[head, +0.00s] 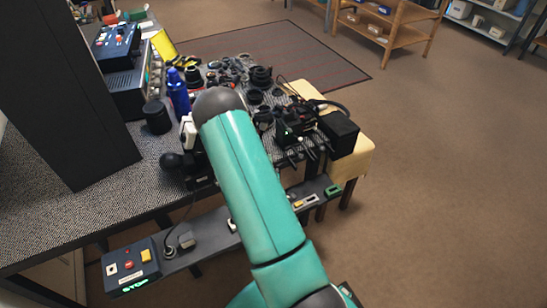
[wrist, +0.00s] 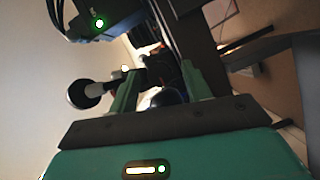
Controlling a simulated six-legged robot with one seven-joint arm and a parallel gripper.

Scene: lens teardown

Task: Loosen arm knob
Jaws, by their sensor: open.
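My gripper (wrist: 160,72) shows in the wrist view with its two green fingers apart. A dark rounded part (wrist: 166,97) lies in the gap between the fingers; I cannot tell whether they touch it. A black round knob (wrist: 84,94) on a pale shaft is left of the left finger, outside the gap. I cannot tell which of these is the arm knob. In the head view a black round knob (head: 172,161) sits by the bench's front edge, left of my teal arm. My gripper is hidden there behind my arm.
The patterned bench (head: 60,215) holds a blue bottle (head: 178,92), a black cylinder (head: 157,117) and several dark lens parts. A black box (head: 339,134) stands at the right end. A control box (head: 131,266) with buttons is at the lower front. Open floor lies right.

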